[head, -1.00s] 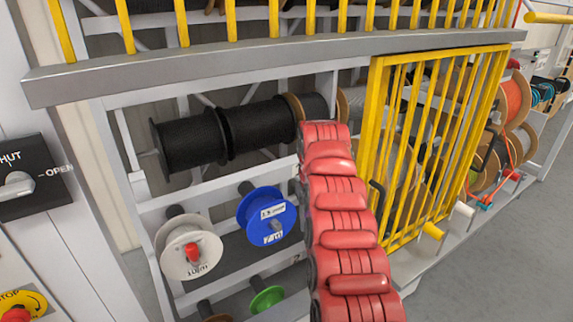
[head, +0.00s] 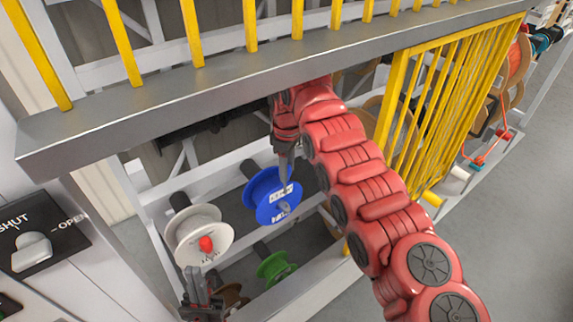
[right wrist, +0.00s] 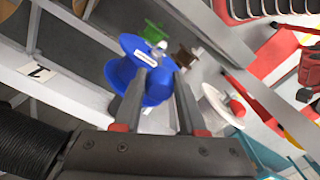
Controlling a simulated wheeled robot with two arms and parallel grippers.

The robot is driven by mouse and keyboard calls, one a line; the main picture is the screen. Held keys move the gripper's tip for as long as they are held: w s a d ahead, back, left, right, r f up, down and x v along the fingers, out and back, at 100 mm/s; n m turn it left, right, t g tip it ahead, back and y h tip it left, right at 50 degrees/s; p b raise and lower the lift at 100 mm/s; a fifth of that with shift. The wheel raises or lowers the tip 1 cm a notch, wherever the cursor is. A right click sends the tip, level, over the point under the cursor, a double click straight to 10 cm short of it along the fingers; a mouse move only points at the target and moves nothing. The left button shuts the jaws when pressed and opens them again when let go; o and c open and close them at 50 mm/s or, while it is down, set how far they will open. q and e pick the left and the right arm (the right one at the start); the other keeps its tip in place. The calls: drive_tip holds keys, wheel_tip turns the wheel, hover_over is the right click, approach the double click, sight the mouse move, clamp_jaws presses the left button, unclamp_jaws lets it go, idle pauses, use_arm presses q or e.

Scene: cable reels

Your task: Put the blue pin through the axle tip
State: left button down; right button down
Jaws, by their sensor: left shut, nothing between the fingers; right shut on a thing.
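The blue reel (head: 262,203) sits on the rack, with a grey axle tip (head: 284,208) at its centre. In the right wrist view the blue reel (right wrist: 117,72) lies beyond the fingers, with the axle tip (right wrist: 162,46) above them. My right gripper (head: 285,172) reaches down close above the blue reel. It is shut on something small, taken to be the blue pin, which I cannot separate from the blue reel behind. Its fingers (right wrist: 156,88) also show in the right wrist view. My left gripper (head: 198,284) is shut and empty, low below the white reel.
A white reel (head: 190,240) with a red tip (head: 206,244) is left of the blue one, a green reel (head: 275,268) below. A grey beam (head: 150,107) and yellow bars cross above. A yellow gate (head: 400,110) stands right. A switch panel (head: 50,238) is at the left.

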drive_tip(key=shift+f, duration=2.3)
wheel_tip(320, 180, down, 7)
drive_tip(key=b, duration=0.2)
drive_tip(key=shift+r+b, duration=0.1)
drive_tip(key=shift+b, duration=0.3)
